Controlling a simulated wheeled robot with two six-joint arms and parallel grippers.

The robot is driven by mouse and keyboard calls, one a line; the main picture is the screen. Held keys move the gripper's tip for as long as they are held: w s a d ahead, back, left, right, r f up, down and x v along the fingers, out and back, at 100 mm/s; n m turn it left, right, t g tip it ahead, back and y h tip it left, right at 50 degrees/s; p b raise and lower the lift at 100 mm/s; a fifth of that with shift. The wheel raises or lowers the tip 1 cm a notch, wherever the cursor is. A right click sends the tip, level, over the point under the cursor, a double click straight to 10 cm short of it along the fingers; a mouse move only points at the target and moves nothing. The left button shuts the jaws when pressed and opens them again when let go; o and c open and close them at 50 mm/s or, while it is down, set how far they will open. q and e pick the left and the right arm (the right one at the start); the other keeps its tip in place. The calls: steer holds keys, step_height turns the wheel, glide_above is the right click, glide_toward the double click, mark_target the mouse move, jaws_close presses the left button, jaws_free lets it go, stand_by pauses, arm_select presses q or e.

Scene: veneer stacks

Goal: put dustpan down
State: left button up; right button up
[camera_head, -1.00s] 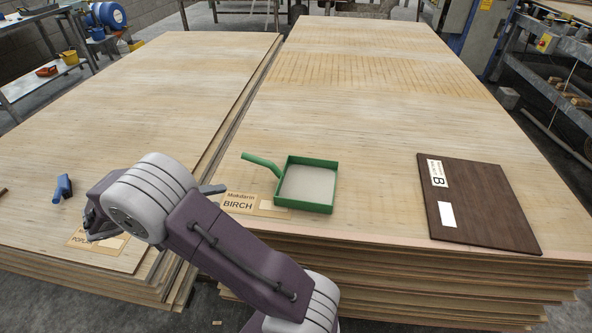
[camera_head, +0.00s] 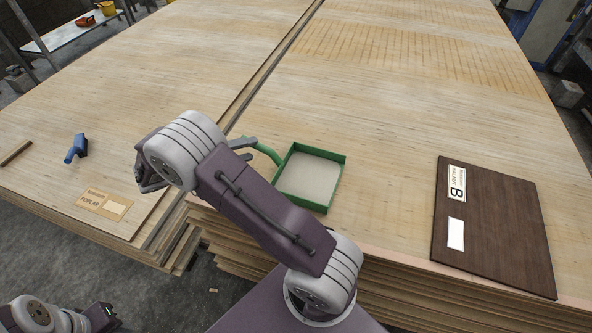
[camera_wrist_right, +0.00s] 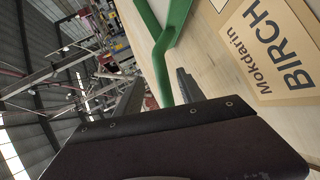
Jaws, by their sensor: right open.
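The green dustpan (camera_head: 332,153) lies flat on the right-hand veneer stack, with a pale grey inside. Its handle (camera_head: 264,150) points up-left, towards my right gripper. My right gripper (camera_head: 243,143) is open at the handle's end, partly hidden behind my wrist. In the right wrist view, the green handle (camera_wrist_right: 164,70) shows between the spread fingers of my right gripper (camera_wrist_right: 160,90). I cannot tell whether they touch it. My left arm shows at the bottom left edge, and its gripper (camera_head: 103,317) is too cut off to read.
A dark walnut panel (camera_head: 500,232) lies to the right. The BIRCH label (camera_wrist_right: 265,45) is beside the handle. On the left stack are a blue tool (camera_head: 77,148), a brown strip (camera_head: 16,153) and the POPLAR label (camera_head: 103,203). A gap separates the stacks.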

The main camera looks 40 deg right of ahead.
mark_target(257, 149)
steer(key=x, duration=0.1)
steer(key=b+x, duration=0.1)
steer(key=x, duration=0.2)
steer(key=shift+s+d+f+b, duration=0.1)
steer(key=shift+d+f+b, duration=0.05)
steer(key=shift+f+b, duration=0.25)
steer(key=shift+d, duration=0.3)
jaws_close()
stand_by(0.8)
